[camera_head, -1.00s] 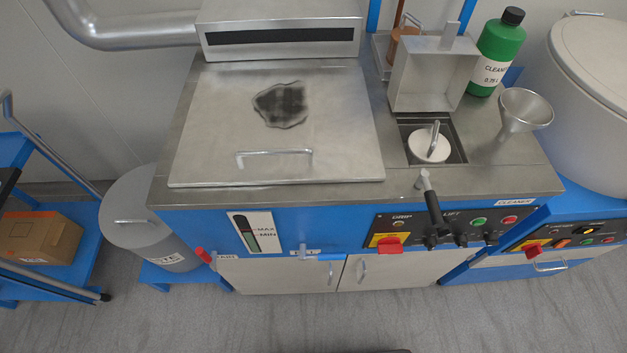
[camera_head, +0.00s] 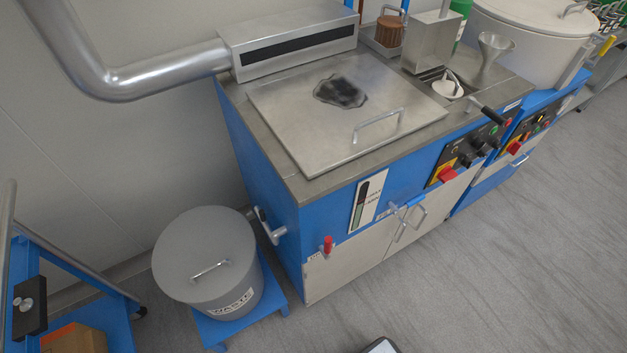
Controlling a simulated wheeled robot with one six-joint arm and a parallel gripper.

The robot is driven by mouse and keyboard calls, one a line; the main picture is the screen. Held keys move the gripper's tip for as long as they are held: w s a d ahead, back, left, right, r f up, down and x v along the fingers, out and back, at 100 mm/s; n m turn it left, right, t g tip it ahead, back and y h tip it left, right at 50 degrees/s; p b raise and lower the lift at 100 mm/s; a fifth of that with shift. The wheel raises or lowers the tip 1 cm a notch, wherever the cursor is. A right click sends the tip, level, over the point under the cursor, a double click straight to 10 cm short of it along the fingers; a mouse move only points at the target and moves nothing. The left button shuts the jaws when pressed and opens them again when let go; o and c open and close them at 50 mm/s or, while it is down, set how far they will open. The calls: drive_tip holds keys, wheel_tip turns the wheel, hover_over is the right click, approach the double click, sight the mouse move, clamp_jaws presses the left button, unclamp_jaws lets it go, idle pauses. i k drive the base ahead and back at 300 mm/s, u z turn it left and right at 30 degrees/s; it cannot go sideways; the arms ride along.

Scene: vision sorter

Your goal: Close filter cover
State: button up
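The filter cover appears to be the grey metal box-shaped lid (camera_head: 431,44) at the back right of the blue machine's top, in the head view. It stands raised behind a square opening. In the opening sits a white round piece (camera_head: 447,90) with a looped metal handle, its lower part hidden. The cover looks clear of the opening.
A large flat lid (camera_head: 345,110) with a dark patch covers the machine's left top. A funnel (camera_head: 490,58) stands right of the opening. A black-handled lever (camera_head: 487,112) juts from the front. A grey waste bin (camera_head: 207,260) stands left. Floor at lower right is clear.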

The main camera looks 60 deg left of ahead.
sight(430, 37)
drive_tip(key=k, duration=0.2)
drive_tip(key=u, duration=1.95)
drive_tip(key=i, duration=0.5)
drive_tip(key=k, duration=0.5)
drive_tip(key=z, duration=1.95)
drive_tip(key=i, duration=1.8)
drive_tip(key=u, duration=1.6)
